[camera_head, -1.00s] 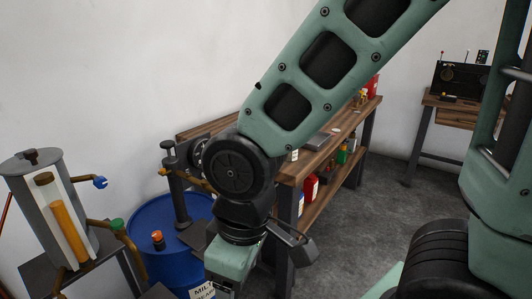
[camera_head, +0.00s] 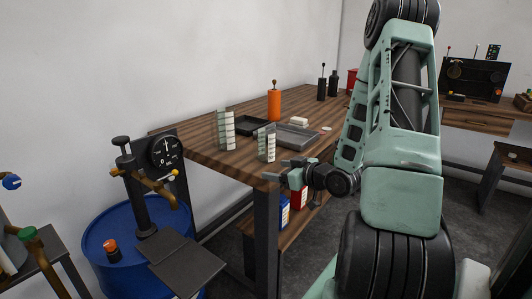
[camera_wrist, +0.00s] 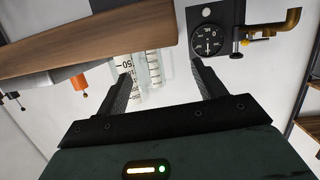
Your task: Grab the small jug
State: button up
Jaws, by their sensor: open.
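Two pale, translucent jugs with graduated markings stand upright on the wooden workbench (camera_head: 190,140). The one nearer the front edge (camera_head: 267,143) looks a little smaller; the other jug (camera_head: 226,131) stands to its left and looks slightly taller. My gripper (camera_head: 284,168) is open and empty at the bench's front edge, just below and right of the smaller-looking jug, apart from it. In the wrist view my gripper's fingers (camera_wrist: 160,70) are spread, with the two marked jugs side by side beyond them, nearer the left finger. Which is which there I cannot tell.
A blue drum (camera_head: 108,262) and a gauge stand (camera_head: 165,152) are left of the bench. Red and blue containers sit on its lower shelf.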

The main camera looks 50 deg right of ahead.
aim_at(273, 150)
jog(key=s+d+m+t+h, duration=0.2)
jog(key=s+d+t, duration=0.1)
jog(key=s+d, duration=0.25)
jog(key=w, duration=0.4)
jog(key=w+d, duration=0.1)
jog(key=w, duration=0.2)
jog(key=w+r+p, duration=0.1)
jog(key=w, duration=0.3)
jog(key=shift+w+d, duration=0.2)
jog(key=shift+w, duration=0.1)
jog(key=shift+w+d+r+p, duration=0.1)
jog(key=shift+w+d+p, duration=0.1)
jog(key=shift+w, duration=0.65)
jog(key=shift+w+d+f+p, duration=0.1)
jog(key=shift+w+p, duration=0.05)
jog(key=shift+w, duration=0.75)
jog(key=shift+w+d+r+p, duration=0.1)
jog(key=shift+w+p, duration=0.1)
jog(key=shift+w, duration=0.65)
jog(key=c, duration=0.8)
jog(key=shift+c, duration=0.3)
jog(key=shift+r, duration=0.1)
